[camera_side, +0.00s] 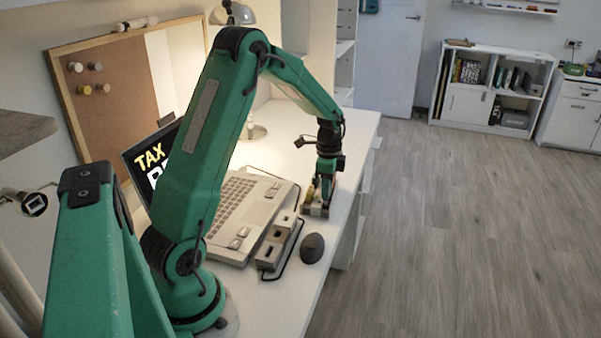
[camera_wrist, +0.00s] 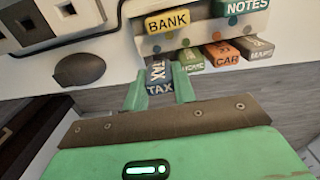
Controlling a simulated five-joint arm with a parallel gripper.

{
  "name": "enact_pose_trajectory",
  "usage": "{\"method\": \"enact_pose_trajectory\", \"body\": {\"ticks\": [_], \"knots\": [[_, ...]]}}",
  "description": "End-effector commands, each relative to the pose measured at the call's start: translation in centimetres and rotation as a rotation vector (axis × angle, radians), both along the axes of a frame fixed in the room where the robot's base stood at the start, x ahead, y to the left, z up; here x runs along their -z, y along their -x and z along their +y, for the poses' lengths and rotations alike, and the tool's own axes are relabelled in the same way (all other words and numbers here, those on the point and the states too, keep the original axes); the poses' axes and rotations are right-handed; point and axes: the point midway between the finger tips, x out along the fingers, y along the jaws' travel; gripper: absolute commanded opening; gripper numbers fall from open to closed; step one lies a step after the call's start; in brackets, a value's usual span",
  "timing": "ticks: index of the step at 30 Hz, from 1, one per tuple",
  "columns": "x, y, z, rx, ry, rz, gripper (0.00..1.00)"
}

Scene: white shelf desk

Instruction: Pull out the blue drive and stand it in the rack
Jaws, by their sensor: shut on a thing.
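The blue drive (camera_wrist: 160,88), marked TAX, is between the two green fingers of my gripper (camera_wrist: 158,73) in the wrist view. The fingers are shut on its sides. The pale rack (camera_wrist: 190,42), with coloured dots, is just beyond the drive. I cannot tell whether the drive's lower end is clear of the rack or touching it. In the side view my gripper (camera_side: 320,190) points down at the desk's right edge; its fingers and the blue drive are hard to make out there.
Yellow BANK (camera_wrist: 167,21), teal NOTES (camera_wrist: 242,5), green (camera_wrist: 190,60), orange CAR (camera_wrist: 221,54) and brownish MAPS (camera_wrist: 254,47) drives crowd close by. A grey socketed block (camera_side: 278,242), a dark mouse (camera_side: 312,248) and a laptop (camera_side: 240,205) are near. The desk edge is close.

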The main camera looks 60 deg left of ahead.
Motion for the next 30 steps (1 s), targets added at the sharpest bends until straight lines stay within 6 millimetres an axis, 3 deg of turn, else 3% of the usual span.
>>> {"method": "enact_pose_trajectory", "body": {"ticks": [30], "knots": [[1.8,0.0,0.0,0.000,0.000,0.001,0.02]]}}
